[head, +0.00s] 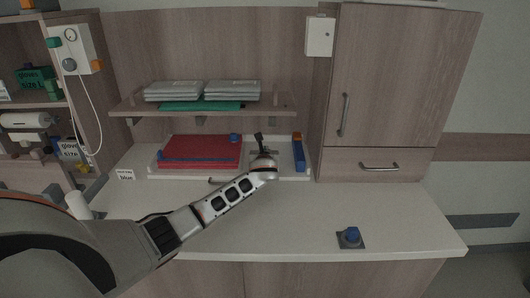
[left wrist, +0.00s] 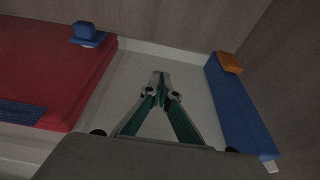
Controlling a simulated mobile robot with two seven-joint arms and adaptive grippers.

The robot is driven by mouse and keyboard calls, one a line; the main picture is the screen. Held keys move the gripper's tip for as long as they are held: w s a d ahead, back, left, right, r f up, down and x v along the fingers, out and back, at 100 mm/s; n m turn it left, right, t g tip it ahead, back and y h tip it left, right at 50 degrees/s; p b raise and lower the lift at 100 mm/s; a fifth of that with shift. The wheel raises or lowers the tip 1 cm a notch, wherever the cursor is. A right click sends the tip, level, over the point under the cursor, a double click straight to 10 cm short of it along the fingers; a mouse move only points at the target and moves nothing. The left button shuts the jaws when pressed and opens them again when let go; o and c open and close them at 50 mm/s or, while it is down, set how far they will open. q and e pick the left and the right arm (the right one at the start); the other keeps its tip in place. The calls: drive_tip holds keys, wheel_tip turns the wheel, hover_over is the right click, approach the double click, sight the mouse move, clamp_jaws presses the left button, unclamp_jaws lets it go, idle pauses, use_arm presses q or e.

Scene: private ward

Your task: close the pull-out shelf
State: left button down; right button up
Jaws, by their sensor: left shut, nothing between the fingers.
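The pull-out shelf (head: 285,160) is a white, low-rimmed tray under the upper shelf, above the white counter. My left gripper (head: 259,138) is shut and empty over the shelf, between a red flat item and a blue bar. In the left wrist view its fingers (left wrist: 161,80) point toward the back over the bare pale shelf floor (left wrist: 120,88). Whether the fingers touch the shelf is not clear. My right gripper is not in view.
The red item (head: 200,150) lies on the shelf's left, the blue bar (head: 299,154) with an orange end at its right. Grey packs (head: 232,89) sit on the shelf above. A tall cabinet (head: 395,80) bounds the right.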

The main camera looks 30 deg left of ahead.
use_arm(q)
drive_tip(key=shift+v, duration=1.05)
